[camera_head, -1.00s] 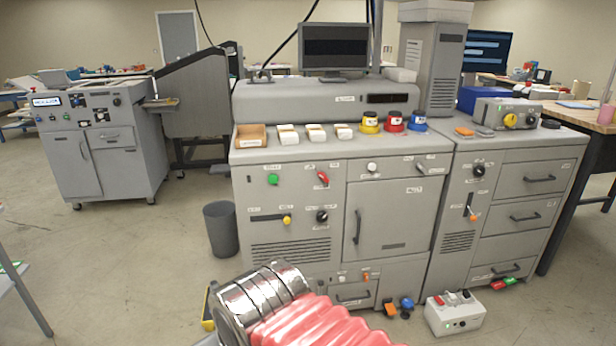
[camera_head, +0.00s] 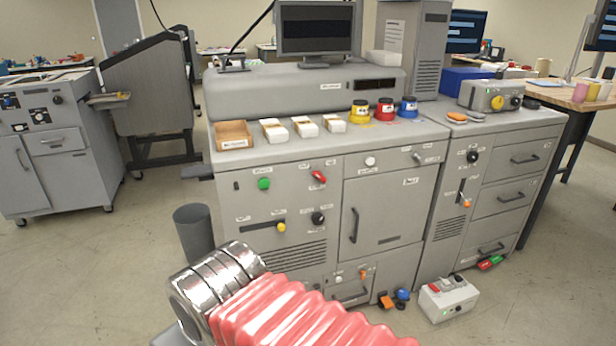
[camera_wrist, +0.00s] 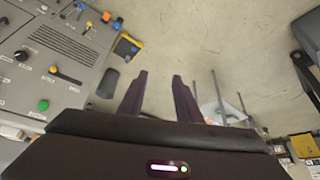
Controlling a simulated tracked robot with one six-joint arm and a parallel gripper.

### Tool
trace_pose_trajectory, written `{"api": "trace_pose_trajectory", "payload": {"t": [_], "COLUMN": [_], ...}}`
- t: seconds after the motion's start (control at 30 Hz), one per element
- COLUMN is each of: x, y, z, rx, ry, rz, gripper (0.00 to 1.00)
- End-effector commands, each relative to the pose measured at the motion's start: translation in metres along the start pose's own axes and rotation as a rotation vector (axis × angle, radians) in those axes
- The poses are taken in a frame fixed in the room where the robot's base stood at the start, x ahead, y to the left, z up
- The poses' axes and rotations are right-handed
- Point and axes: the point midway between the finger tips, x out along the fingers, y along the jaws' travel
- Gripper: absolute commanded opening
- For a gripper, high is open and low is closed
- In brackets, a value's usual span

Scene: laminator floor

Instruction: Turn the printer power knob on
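The grey machine cabinet (camera_head: 290,255) stands ahead, with its controls on the front. They include a green button (camera_head: 264,184), a tilted red knob (camera_head: 319,176), a round black knob (camera_head: 318,218), a yellow slider handle (camera_head: 281,227) and a white button (camera_head: 370,161). Labels are too small to read, so I cannot tell which control is the printer power knob. In the wrist view the panel appears turned over at the left, with the black knob (camera_wrist: 21,56) and green button (camera_wrist: 43,105). My gripper (camera_wrist: 160,75) is open and empty, its fingers pointing over bare floor, clear of the panel.
A grey bin (camera_head: 194,235) stands left of the cabinet. A small white control box (camera_head: 448,300) sits on the floor at the right front. A drawer cabinet (camera_head: 470,225) adjoins on the right. Ink jars and trays line the top. Floor at the left front is clear.

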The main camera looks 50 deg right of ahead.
Motion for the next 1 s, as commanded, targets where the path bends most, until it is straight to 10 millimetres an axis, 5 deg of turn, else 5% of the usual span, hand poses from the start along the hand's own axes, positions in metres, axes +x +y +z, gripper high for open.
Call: {"api": "trace_pose_trajectory", "payload": {"t": [0.4, 0.6, 0.77, 1.0], "x": [0.0, 0.001, 0.01, 0.032], "y": [0.0, 0.004, 0.027, 0.085], "z": [0.0, -0.006, -0.032, -0.098], "rx": [0.0, 0.002, 0.007, -0.001], "ry": [0.0, 0.009, 0.049, 0.159], "rz": [0.0, 0.009, 0.049, 0.162], "gripper": [0.31, 0.39, 0.39, 0.39]}}
